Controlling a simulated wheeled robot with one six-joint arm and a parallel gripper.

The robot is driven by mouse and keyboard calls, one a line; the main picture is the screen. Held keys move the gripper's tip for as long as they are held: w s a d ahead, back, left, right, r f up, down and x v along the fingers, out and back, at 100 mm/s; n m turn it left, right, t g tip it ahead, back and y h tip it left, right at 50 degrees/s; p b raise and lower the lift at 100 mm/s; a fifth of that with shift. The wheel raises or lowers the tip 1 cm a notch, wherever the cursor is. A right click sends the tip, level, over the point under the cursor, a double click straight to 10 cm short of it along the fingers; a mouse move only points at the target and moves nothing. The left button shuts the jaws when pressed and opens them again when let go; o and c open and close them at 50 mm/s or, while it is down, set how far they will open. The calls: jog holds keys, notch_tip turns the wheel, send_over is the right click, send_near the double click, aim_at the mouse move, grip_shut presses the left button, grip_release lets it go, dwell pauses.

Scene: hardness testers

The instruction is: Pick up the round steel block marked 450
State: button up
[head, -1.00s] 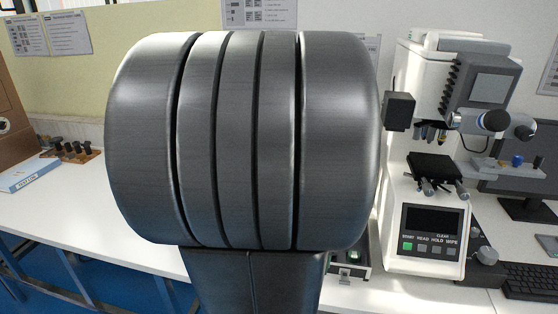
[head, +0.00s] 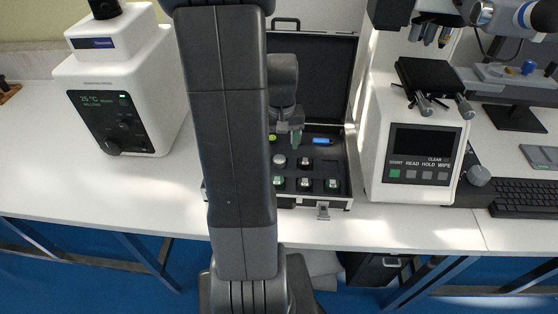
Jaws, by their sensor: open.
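An open black case with a silver rim (head: 338,203) stands on the white bench, its lid (head: 325,80) raised at the back. Several small round blocks sit in its dark foam. One is a pale steel round block (head: 279,161) at the left; others show at the front. The markings are too small to read, so I cannot tell which is 450. My gripper (head: 290,138) hangs above the back of the case, fingers down, open, apart from the pale block. My own arm hides the left part of the case.
A white machine with a display (head: 110,100) stands to the left. A white hardness tester (head: 415,170) stands close to the case on the right, with a keyboard (head: 525,195) beyond. The bench between the left machine and the case is clear.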

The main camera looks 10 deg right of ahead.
aim_at(279, 160)
jog(key=shift+w+f, duration=0.2)
jog(key=shift+f, duration=1.6)
jog(key=shift+w+f, duration=0.2)
jog(key=shift+f, duration=1.55)
jog(key=shift+c, duration=0.4)
jog(key=c, duration=1.1)
